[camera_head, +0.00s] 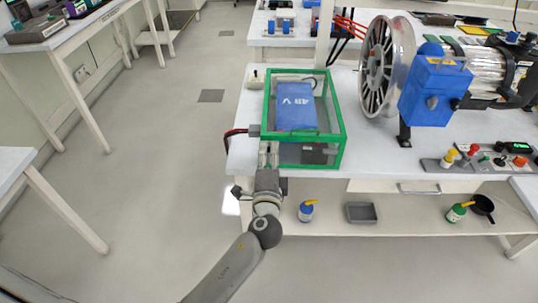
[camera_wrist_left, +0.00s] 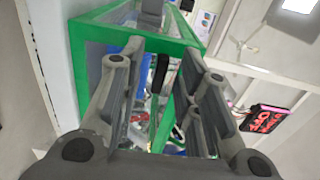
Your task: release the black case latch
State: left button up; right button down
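The case (camera_head: 336,150) is a clear box with a green frame on the table's front left corner, with a blue 48 V block (camera_head: 296,108) inside. In the left wrist view, the green frame (camera_wrist_left: 85,65) fills the area ahead. My left gripper (camera_head: 268,152) is at the front face of the case, near its left corner. In the left wrist view its fingers (camera_wrist_left: 162,58) are apart, one on each side of a small upright black latch (camera_wrist_left: 160,74). I cannot tell whether they touch it. In the head view the gripper hides the latch. My right gripper is out of view.
A shelf below holds bottles and a grey tray (camera_head: 361,212). The floor at left is clear.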

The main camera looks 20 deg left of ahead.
pick_arm(q)
jog(key=v, duration=1.2)
jog(key=s+f+n+g+h+p, duration=0.15)
jog(key=s+f+g, duration=0.25)
jog(key=f, duration=1.1)
jog(key=s+f+g+h+p, duration=0.15)
jog(key=s+f+g, duration=0.25)
jog(key=f, duration=1.2)
jog(key=s+a+f+n+g, duration=0.2)
jog(key=s+f, duration=0.4)
jog(key=s, duration=0.4)
jog(key=s+a+f+n+g+h+p, duration=0.1)
jog(key=s+a+f+n+g, duration=0.2)
jog(key=s, duration=0.7)
jog(key=s+a+f+n+g+h, duration=0.1)
jog(key=s+a+f+n+g, duration=0.2)
jog(key=s+f, duration=0.7)
jog(key=s+a+n, duration=0.1)
jog(key=n, duration=0.1)
jog(key=shift+n, duration=0.35)
